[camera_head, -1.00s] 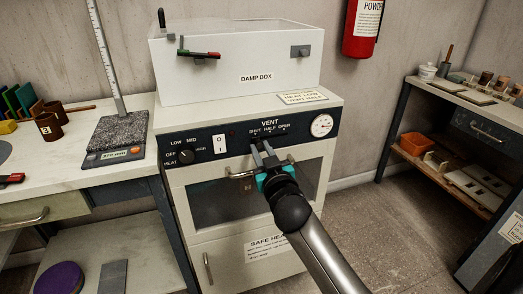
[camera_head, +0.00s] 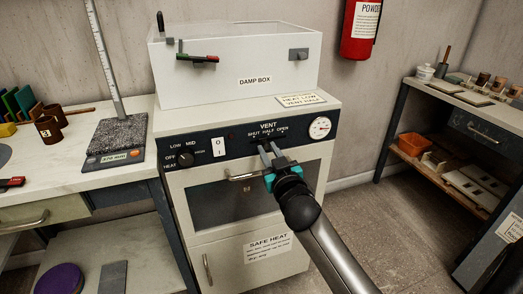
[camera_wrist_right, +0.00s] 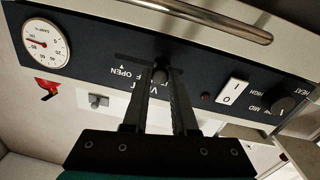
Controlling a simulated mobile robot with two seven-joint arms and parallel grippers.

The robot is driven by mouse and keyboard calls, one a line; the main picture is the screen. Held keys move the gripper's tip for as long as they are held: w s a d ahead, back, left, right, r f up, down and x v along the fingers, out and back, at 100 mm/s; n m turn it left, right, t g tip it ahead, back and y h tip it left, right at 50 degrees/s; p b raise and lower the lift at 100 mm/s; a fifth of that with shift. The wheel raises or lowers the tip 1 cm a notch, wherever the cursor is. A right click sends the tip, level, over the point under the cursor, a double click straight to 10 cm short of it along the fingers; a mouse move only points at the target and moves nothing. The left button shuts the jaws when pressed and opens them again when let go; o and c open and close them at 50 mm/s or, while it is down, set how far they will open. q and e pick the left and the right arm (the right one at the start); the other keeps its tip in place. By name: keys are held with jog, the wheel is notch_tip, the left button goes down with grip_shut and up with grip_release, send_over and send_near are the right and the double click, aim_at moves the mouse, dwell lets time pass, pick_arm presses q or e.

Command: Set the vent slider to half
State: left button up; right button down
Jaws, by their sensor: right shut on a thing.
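The vent slider's dark knob (camera_wrist_right: 161,74) sits between the fingertips of my right gripper (camera_wrist_right: 160,84) in the right wrist view, which is upside down. My right gripper (camera_head: 268,147) is shut on it. In the head view the fingers are under the HALF mark of the VENT scale (camera_head: 268,130), between SHUT and OPEN. The knob itself is hidden by the fingers there. In the wrist view the OPEN word and its mark show clear of the fingers. The fingers cover part of the other words, so the exact alignment is hard to tell. My left gripper is not in view.
The cabinet has a door handle (camera_head: 245,176) just below the panel, a heat knob (camera_head: 186,159), a white switch (camera_head: 218,147) and a round gauge (camera_head: 320,127). A card on top (camera_head: 301,98) reads HEAT LOW, VENT HALF. A damp box (camera_head: 235,70) stands above.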

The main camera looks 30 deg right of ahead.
jog(key=shift+s+d, duration=0.2)
jog(key=shift+d, duration=0.65)
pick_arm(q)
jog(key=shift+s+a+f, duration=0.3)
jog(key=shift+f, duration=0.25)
pick_arm(e)
jog(key=c, duration=0.7)
grip_release()
pick_arm(q)
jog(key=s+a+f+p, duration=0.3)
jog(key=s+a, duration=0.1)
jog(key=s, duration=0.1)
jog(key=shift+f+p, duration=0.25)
jog(key=shift+p, duration=0.15)
pick_arm(e)
jog(key=v, duration=1.5)
jog(key=shift+s+a, duration=0.1)
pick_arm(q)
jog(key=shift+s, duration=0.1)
pick_arm(e)
jog(key=shift+f, duration=0.1)
